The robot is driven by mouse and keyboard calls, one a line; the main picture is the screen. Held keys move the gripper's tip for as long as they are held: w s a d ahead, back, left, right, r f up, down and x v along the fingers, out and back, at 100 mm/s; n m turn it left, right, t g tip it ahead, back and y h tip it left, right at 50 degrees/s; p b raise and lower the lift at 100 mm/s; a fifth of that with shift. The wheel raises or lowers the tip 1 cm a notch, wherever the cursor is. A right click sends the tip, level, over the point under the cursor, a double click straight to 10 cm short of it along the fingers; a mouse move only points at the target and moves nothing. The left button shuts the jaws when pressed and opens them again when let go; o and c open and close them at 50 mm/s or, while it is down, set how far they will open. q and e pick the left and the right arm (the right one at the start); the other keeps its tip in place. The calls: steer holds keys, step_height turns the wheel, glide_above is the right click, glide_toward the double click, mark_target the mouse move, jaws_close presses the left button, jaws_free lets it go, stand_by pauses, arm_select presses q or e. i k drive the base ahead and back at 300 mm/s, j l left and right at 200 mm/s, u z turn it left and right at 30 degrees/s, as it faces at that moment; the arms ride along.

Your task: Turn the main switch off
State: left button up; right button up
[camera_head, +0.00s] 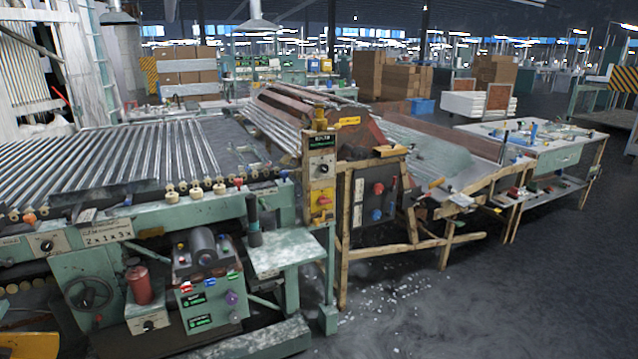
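A dark panel with red and blue knobs (377,201) hangs on the wooden frame to the right of the post. Neither of my grippers is in view.
A green machine bed with many glass tubes (110,160) fills the left. A motor box with buttons (210,285) and a small green shelf (280,254) stand before the post. White shards (385,300) lie on the floor. The dark floor at front right (500,310) is clear.

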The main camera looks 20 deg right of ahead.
mark_target(322, 201)
steer(key=i+l, duration=0.15)
steer(key=l, duration=0.15)
steer(key=i+l, duration=0.15)
steer(key=l, duration=0.2)
steer(key=i+l, duration=0.15)
steer(key=l, duration=0.15)
steer(key=i+l, duration=0.15)
steer(key=l, duration=0.2)
steer(key=i+l, duration=0.2)
steer(key=l+u, duration=0.05)
steer(key=l, duration=0.05)
